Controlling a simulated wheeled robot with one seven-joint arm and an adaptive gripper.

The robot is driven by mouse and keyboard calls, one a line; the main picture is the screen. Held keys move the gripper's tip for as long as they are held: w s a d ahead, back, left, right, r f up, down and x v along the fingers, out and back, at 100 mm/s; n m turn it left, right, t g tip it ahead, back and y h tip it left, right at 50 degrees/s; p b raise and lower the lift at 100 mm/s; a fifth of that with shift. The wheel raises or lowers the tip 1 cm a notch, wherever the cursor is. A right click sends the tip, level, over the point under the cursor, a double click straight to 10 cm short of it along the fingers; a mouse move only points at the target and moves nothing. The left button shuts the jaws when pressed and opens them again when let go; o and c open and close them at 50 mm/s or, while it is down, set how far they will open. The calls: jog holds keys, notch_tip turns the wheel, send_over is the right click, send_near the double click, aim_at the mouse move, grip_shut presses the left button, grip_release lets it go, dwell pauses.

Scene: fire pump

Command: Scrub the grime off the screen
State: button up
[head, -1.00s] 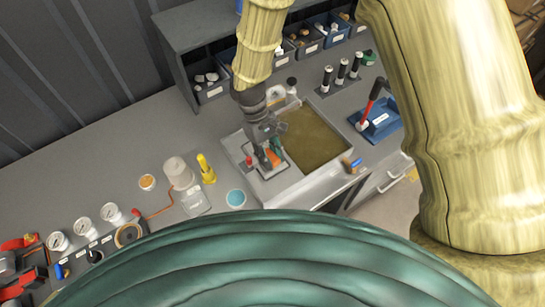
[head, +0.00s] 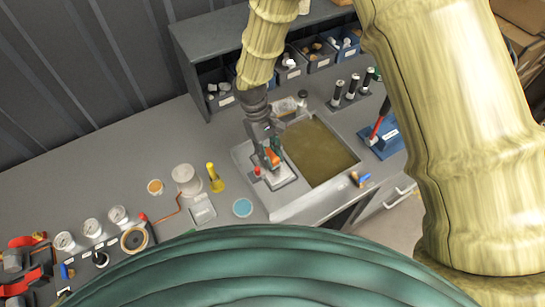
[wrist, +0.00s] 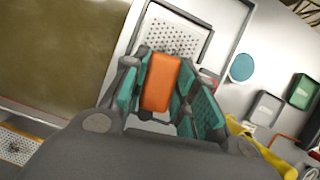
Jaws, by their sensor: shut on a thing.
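The screen (wrist: 178,35) is a pale plate with dark holes, set in a grey frame beside the sink. In the head view the screen (head: 283,177) lies partly under my gripper. My gripper (head: 269,153) is shut on an orange block-like tool, whose orange part (wrist: 161,82) sits between the teal finger pads in the wrist view. The tool is over the near part of the screen. Its underside is hidden, so I cannot tell whether it touches. The uncovered part of the screen looks mostly pale; grime under the tool cannot be seen.
A basin of murky brown water (head: 320,152) adjoins the screen. A blue tray (head: 383,142) is at right. Parts bins (head: 289,65) line the back shelf.

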jog(key=shift+w+a, duration=0.35)
jog(key=shift+w, duration=0.15)
grip_shut()
jog(key=shift+s+d+p, duration=0.25)
jog(key=shift+s+d, duration=0.05)
jog(key=shift+s, duration=0.2)
jog(key=shift+s+d+p, duration=0.25)
jog(key=shift+s+d, duration=0.05)
jog(key=shift+s, duration=0.2)
jog(key=shift+s+d, duration=0.5)
jog(key=shift+s, duration=0.05)
jog(key=shift+s+d+f+p, duration=0.2)
jog(key=shift+s+d, duration=0.3)
jog(key=shift+s, duration=0.4)
jog(key=shift+s+d+f+p, duration=0.15)
jog(key=shift+s+d, duration=0.35)
jog(key=shift+s, duration=0.35)
jog(key=shift+r, duration=0.1)
jog(key=shift+w+r+p, duration=0.15)
jog(key=shift+r+p, duration=1.1)
jog(key=shift+r, duration=1.8)
